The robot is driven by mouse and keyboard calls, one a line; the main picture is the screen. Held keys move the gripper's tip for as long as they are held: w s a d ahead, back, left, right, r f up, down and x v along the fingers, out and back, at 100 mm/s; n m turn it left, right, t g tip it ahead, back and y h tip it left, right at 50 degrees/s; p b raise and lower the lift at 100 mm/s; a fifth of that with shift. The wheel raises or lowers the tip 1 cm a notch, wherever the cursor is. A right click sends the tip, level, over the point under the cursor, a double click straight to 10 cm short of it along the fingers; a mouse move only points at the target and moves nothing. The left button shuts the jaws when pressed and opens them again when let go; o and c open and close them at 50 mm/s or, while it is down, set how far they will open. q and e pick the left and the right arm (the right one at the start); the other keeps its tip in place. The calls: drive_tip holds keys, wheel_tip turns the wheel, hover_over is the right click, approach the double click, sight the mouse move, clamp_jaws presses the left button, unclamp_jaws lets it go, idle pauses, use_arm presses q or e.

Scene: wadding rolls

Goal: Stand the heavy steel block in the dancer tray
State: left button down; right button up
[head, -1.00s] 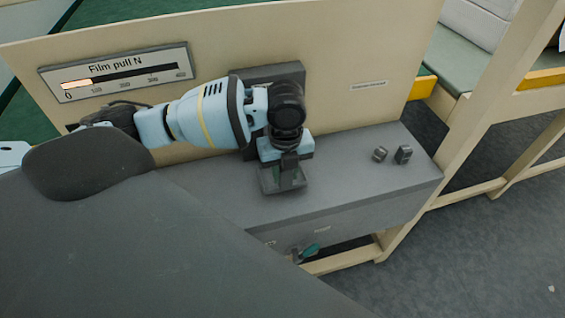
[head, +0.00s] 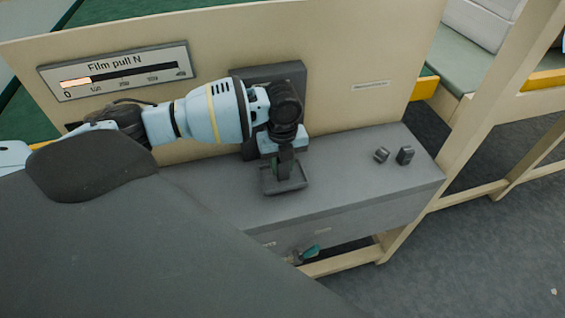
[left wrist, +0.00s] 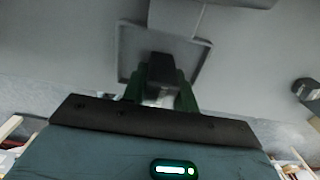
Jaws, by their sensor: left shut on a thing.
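The dancer tray (head: 268,190) is a small grey square tray with a raised rim, over the grey bench top. My left gripper (head: 284,168) points down over it, its wrist turned toward the tray. In the left wrist view my green fingers (left wrist: 161,92) are shut on a dark steel block (left wrist: 162,70), with the tray (left wrist: 199,60) behind it. The block looks upright and lies within the tray's outline; I cannot tell if it touches the tray floor. In the head view the block is mostly hidden by the gripper. My right gripper is not in view.
Two small dark metal blocks, one (head: 381,155) smaller and one (head: 404,155) larger, stand at the bench's right. A cream back panel (head: 345,60) rises behind, carrying a "Film pull N" gauge (head: 120,72). The bench top (head: 345,180) between tray and blocks is clear.

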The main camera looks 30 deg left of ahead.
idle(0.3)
use_arm(q)
drive_tip(key=c, duration=1.1)
unclamp_jaws()
drive_tip(key=shift+f, duration=0.1)
wheel_tip(320, 180, up, 12)
drive_tip(key=shift+r+p, duration=0.2)
drive_tip(key=shift+p, duration=0.25)
